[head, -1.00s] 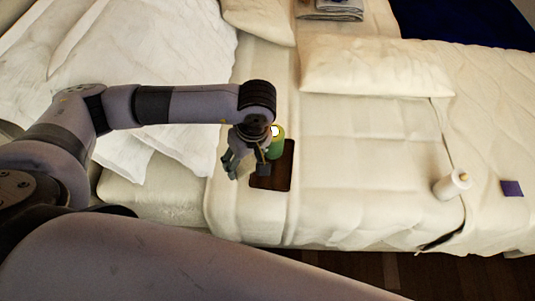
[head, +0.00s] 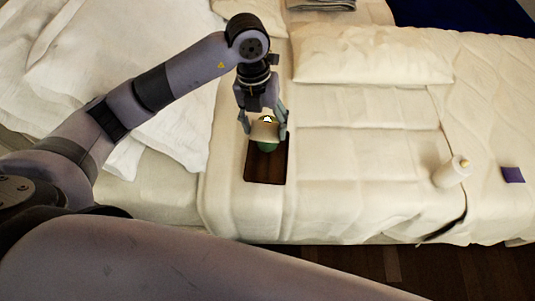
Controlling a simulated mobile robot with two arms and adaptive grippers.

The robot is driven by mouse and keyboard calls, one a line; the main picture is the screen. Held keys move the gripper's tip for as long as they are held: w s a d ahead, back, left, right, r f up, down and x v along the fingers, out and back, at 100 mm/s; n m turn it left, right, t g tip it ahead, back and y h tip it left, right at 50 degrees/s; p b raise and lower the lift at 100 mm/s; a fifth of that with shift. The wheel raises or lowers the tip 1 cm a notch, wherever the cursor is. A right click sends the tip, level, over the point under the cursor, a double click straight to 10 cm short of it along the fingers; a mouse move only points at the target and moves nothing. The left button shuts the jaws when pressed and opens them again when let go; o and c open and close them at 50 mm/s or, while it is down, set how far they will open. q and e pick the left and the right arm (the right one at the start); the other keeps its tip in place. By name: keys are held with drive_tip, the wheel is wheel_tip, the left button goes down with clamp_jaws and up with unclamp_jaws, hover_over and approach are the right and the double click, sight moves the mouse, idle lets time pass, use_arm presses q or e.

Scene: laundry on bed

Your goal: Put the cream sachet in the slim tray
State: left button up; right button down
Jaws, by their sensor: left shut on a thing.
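My left gripper (head: 264,125) points down over the far end of the slim tray, its fingers on both sides of a cream-coloured thing, seemingly the cream sachet (head: 262,131), and shut on it. The slim tray (head: 266,171) is dark brown and lies flat on the bed; its near part is bare. A green item (head: 268,147), with a pale top mark, is partly hidden by the sachet at the tray's far end. I cannot tell whether the sachet touches it. My right gripper is not in view.
A white bottle (head: 451,172) stands on the bed at the right, near a purple packet (head: 513,175). A cream pillow (head: 372,55) lies behind. Folded grey cloth (head: 320,4) is at the back. The bedding between tray and bottle is clear.

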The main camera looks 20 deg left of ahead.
use_arm(q)
drive_tip(key=shift+n, duration=0.7)
drive_tip(key=p, duration=0.1)
hover_over(267, 170)
drive_tip(key=f, duration=1.4)
drive_tip(key=shift+w+a+f, duration=0.15)
drive_tip(key=shift+a+f, duration=0.05)
drive_tip(key=shift+f, duration=0.15)
wheel_tip(267, 170, down, 5)
drive_tip(key=shift+f, duration=0.1)
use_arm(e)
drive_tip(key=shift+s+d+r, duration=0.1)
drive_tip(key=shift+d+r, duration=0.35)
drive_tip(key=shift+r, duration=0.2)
